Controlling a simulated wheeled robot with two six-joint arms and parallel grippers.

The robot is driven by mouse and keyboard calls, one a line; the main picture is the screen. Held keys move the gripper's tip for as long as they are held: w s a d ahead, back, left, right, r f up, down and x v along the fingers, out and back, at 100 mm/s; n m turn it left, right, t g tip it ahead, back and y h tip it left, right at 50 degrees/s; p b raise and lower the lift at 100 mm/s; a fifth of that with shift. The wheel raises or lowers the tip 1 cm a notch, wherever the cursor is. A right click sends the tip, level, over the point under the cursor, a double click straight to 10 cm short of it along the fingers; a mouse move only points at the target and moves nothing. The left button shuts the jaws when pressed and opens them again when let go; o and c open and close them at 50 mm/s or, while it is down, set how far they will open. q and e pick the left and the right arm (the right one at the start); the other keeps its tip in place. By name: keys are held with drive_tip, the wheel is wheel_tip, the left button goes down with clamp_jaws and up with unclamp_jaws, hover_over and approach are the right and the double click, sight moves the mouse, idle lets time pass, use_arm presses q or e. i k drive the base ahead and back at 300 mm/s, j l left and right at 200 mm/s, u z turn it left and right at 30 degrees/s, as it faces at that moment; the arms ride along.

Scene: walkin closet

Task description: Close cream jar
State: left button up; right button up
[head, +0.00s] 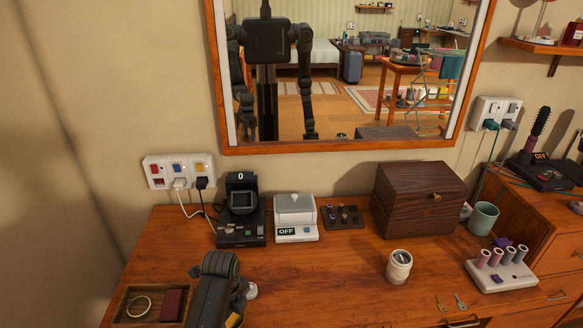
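A small cream-white jar (399,266) stands upright on the wooden dresser top, right of centre. Its top shows a greyish round area, and I cannot tell whether that is a lid or an opening. A small white rounded thing (251,291) shows at the right edge of my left arm, mostly hidden; I cannot tell what it is. My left gripper (242,291) is low at the front left of the dresser, well left of the jar. Its fingers are largely hidden by my arm. My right gripper is not directly in view.
A wooden tray (118,317) with a ring and a dark red box lies at front left. A watch stand (241,226), a white device marked OFF (296,234) and a brown box (419,197) stand behind. Keys (461,301) and a roller stand (501,281) are right. The middle front is clear.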

sight(396, 273)
drive_tip(key=z, duration=1.05)
